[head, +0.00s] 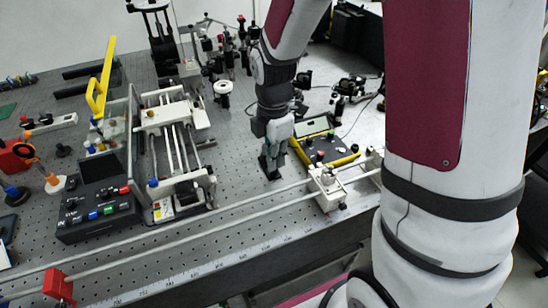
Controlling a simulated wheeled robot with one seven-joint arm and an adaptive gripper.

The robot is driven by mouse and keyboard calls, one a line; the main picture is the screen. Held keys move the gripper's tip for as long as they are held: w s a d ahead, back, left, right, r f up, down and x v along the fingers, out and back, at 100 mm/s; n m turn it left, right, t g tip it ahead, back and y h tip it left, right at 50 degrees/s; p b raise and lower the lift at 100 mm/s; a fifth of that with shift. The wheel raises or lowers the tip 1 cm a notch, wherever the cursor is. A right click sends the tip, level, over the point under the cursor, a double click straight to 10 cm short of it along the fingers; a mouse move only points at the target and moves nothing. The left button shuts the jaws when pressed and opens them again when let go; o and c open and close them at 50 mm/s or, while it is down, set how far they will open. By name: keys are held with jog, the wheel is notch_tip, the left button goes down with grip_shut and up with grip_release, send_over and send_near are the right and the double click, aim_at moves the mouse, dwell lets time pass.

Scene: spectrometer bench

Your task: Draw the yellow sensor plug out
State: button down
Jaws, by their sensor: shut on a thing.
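My gripper (270,170) points down over the perforated bench in the middle of the head view, just left of a yellow-edged control box (325,143). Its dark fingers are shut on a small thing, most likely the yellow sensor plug. The plug itself is hidden by the fingers or too small to make out. I cannot tell whether it is in its socket or clear of it.
A black button console (97,207) and a rail stage (178,150) stand on the left. A white rail (230,215) with a carriage (328,188) runs along the bench's front. A yellow lever (103,78) rises at the left. Optics mounts crowd the back.

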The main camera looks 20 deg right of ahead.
jog(key=shift+r+p, duration=0.65)
jog(key=shift+r, duration=0.35)
